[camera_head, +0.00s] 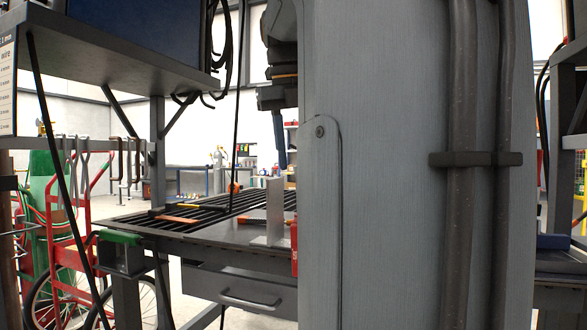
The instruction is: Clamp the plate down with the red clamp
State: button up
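A grey metal piece with an upright plate (274,208) stands on the welding table (215,238), just left of a large grey upright. A red part (294,248) shows at the table's front edge, beside that upright. It may be the red clamp, but most of it is hidden. A dark jointed part (278,100) with an orange stripe hangs above the table and ends in a narrow bluish tip. It may be my arm with my gripper, but the upright covers much of it. I cannot see two fingers or anything held.
The grey upright (400,170) with thick cables blocks the middle and right. An orange-handled tool (176,219) lies on the slatted tabletop. A green-topped fixture (118,238) is at the left corner. Several clamps hang from a rail (70,142). A red hand truck (72,255) stands left.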

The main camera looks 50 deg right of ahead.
jog(key=shift+a+r+n+p, duration=0.1)
jog(key=shift+r+n+p, duration=0.1)
jog(key=shift+n+p, duration=1.45)
jog(key=shift+d+r+n+p, duration=0.2)
jog(key=shift+n+p, duration=0.7)
jog(key=shift+n, duration=1.45)
jog(key=shift+a+r+n+p, duration=0.25)
jog(key=shift+n+p, duration=1.05)
jog(key=shift+n, duration=0.7)
jog(key=shift+n+p, duration=4.65)
jog(key=shift+n, duration=1.35)
